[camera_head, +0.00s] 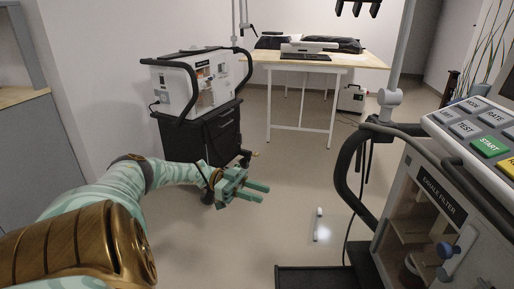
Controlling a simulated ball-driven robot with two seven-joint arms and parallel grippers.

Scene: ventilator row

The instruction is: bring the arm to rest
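My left arm comes in from the lower left, with a brass-coloured section and green marbled links. My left gripper (257,190) points right, over the open floor in the middle of the view. Its two green fingers are apart, with nothing visible between them. It is clear of the ventilator at the right. My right gripper is not in this view.
A ventilator (460,212) with a button panel (474,125) stands close at the right. Another ventilator (172,88) sits on a black cart (222,138). A table (268,62) stands behind. A small white-tipped rod (318,222) shows on the floor.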

